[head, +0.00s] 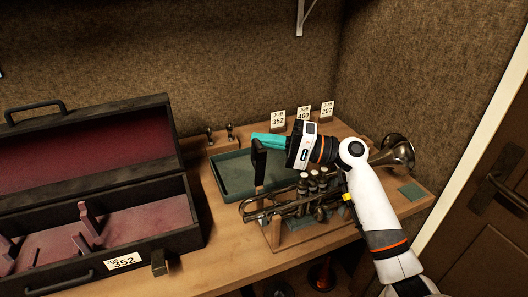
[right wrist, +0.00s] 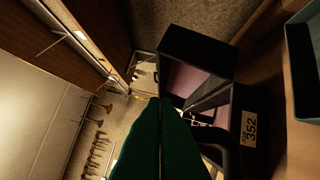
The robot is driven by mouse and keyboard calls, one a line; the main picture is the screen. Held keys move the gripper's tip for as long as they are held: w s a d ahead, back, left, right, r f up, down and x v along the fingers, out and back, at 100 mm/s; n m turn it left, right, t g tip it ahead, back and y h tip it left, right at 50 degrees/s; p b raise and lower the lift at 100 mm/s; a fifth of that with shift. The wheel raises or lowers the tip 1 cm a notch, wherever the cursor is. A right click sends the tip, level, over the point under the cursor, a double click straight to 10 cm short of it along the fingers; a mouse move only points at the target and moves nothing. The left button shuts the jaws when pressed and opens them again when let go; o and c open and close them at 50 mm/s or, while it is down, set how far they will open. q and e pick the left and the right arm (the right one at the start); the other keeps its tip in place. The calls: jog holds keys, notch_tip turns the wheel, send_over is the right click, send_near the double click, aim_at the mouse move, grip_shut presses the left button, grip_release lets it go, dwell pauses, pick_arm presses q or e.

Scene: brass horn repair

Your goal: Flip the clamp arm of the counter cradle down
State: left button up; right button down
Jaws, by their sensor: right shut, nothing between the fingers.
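The counter cradle (head: 304,238) is a wooden stand on the counter, with a brass horn (head: 394,154) lying across it. Its dark clamp arm (head: 259,168) stands upright at the cradle's left end. My right gripper (head: 257,138) has teal fingers, shut and empty, pointing left at the top of the clamp arm. I cannot tell whether they touch it. In the right wrist view, the shut green fingers (right wrist: 168,105) fill the lower middle, with a dark curved piece (right wrist: 218,143) beside them, probably the clamp arm's top. My left gripper is not in view.
An open black case (head: 165,190) with a red lining and a 352 tag stands at the left. A green tray (head: 232,184) lies behind the cradle. Job cards (head: 303,113) stand along the back wall. A door (head: 490,190) is at the right.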

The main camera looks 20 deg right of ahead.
jog(key=shift+s+r, duration=0.1)
jog(key=shift+s, duration=0.1)
dwell(0.4)
notch_tip(320, 180, up, 10)
jog(key=b, duration=0.1)
dwell(0.3)
